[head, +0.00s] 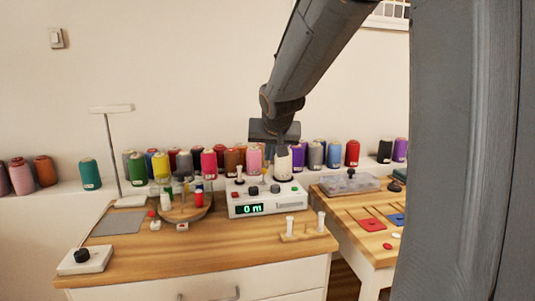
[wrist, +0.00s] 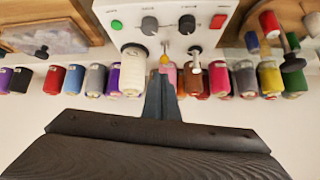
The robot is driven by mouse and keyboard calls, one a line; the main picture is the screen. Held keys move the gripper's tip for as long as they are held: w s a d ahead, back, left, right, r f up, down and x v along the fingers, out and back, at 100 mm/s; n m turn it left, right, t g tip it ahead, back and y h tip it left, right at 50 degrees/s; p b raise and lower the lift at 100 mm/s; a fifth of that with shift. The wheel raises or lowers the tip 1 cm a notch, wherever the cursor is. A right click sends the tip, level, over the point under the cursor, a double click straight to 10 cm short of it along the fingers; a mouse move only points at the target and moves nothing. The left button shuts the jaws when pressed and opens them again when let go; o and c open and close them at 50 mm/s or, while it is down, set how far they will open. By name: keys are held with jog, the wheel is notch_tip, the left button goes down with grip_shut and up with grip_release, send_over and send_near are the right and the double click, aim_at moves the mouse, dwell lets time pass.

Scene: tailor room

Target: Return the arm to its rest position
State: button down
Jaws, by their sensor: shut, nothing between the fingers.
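My arm reaches in from the upper right of the head view. My gripper (head: 281,148) hangs over the back of the white machine with the green display (head: 265,200). In the wrist view my gripper (wrist: 162,85) has its fingers together, with nothing between them. The same machine's panel (wrist: 170,12) shows at the top of the wrist view with its knobs and buttons. A cream spool (head: 283,166) stands at the machine's back right, close to my gripper in the head view; I cannot tell whether they touch.
Several coloured thread spools (head: 209,163) line the ledge behind. A round spool stand (head: 186,211), a lamp (head: 113,140) and a knob box (head: 84,260) are on the left table (head: 200,257). A clear-lidded box (head: 348,183) sits on the right table.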

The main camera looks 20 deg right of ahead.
jog(key=shift+s, duration=0.2)
dwell(0.4)
jog(key=s+a+f+n+g+p, duration=0.1)
jog(key=s+a+f+g+p, duration=0.2)
jog(key=s, duration=0.7)
jog(key=s+a+f+n+g+y+p, duration=0.1)
jog(key=s+a+f+n+g+p, duration=0.1)
jog(key=s, duration=0.9)
jog(key=s+a+f+n+g+y+p, duration=0.1)
jog(key=s+a+f+g+p, duration=0.2)
jog(key=s+a+f, duration=0.3)
jog(key=s+a+p, duration=0.1)
jog(key=s+a, duration=0.1)
jog(key=s, duration=0.2)
jog(key=shift+s+f+n+g+p, duration=0.25)
jog(key=shift+f+n+g+p, duration=0.05)
jog(key=shift+p, duration=0.05)
